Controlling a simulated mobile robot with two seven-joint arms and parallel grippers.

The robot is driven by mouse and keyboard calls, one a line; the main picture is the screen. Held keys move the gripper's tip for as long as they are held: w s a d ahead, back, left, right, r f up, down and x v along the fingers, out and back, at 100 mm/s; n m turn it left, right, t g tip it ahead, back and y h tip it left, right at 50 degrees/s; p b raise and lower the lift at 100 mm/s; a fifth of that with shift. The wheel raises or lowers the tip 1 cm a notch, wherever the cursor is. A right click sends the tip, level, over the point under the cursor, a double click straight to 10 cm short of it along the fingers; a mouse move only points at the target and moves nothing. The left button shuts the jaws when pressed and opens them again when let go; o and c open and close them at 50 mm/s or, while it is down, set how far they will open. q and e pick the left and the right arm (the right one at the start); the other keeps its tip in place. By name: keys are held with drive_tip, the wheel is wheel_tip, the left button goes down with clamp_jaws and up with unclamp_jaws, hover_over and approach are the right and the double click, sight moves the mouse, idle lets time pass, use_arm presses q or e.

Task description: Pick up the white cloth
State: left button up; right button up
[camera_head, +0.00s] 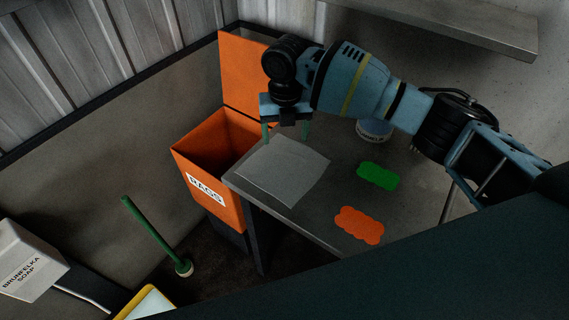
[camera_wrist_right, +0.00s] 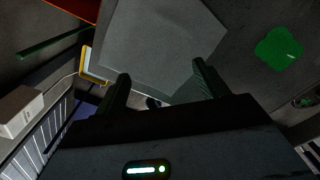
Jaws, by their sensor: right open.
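The white cloth (camera_head: 283,172) lies flat on the left end of a grey table, at its edge. It looks grey in the dim light. My right gripper (camera_head: 286,133) is over the far edge of the cloth, pointing down, with its fingers apart and nothing between them. In the right wrist view the cloth (camera_wrist_right: 160,40) fills the upper middle, beyond the two open fingertips (camera_wrist_right: 160,78). I cannot tell the exact height of the fingers above the cloth. My left gripper is not in view.
A green cloth (camera_head: 377,176) and an orange cloth (camera_head: 359,225) lie on the table (camera_head: 310,215). A round container (camera_head: 374,131) stands at the back. A shelf (camera_head: 450,25) overhangs behind.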

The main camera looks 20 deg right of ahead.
drive_tip(key=f, duration=0.1)
drive_tip(key=b, duration=0.2)
hover_over(285, 166)
wheel_tip(285, 166, down, 6)
drive_tip(key=shift+f, duration=0.2)
drive_tip(key=shift+f+b, duration=0.35)
drive_tip(key=shift+f, duration=0.35)
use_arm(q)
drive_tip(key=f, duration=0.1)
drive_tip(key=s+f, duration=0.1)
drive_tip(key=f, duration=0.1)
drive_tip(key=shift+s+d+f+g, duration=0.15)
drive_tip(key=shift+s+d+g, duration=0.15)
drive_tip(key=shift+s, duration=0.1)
use_arm(e)
drive_tip(key=shift+f, duration=0.25)
drive_tip(key=shift+f, duration=0.1)
drive_tip(key=shift+c, duration=0.4)
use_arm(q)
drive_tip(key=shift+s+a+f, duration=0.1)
use_arm(e)
clamp_jaws()
